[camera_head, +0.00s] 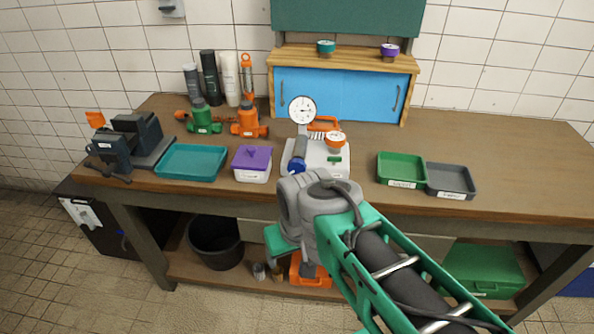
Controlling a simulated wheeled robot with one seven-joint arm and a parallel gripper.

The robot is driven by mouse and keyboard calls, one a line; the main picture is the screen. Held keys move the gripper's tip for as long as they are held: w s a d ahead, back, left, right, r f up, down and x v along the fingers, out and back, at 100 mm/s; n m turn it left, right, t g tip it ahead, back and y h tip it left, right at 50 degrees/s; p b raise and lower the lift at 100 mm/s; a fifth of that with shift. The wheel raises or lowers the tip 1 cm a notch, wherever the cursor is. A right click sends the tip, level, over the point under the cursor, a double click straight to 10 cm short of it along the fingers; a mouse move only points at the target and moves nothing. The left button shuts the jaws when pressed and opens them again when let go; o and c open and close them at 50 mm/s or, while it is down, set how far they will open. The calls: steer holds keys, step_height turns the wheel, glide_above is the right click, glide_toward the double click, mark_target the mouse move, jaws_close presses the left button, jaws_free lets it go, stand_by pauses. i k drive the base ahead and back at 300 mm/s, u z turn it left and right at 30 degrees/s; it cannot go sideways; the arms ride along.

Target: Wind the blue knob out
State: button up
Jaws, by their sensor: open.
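The blue knob (297,166) is the round end of a dark cylinder on a pale test unit (326,160) on the workbench. A dial gauge (302,110) stands above the unit's back. An orange-and-white cap (335,140) sits at its right, with an orange handle behind. My arm reaches in from the lower right, and its grey joint lies in front of the bench, just below the knob. The front of the unit is partly covered by the arm. I cannot make out my gripper's fingers, and I see nothing touching the knob.
A purple-lidded box (252,164) and teal tray (192,162) lie left of the unit. A vise (133,141) stands at far left. Green (402,169) and grey (451,180) trays lie right. A blue cabinet (340,94) stands behind. The bench's right end is clear.

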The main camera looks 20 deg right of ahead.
mark_target(295, 166)
steer(key=u, duration=0.5)
steer(key=k, duration=0.6)
steer(key=u, duration=0.95)
steer(key=i, duration=1.1)
steer(key=z, duration=0.8)
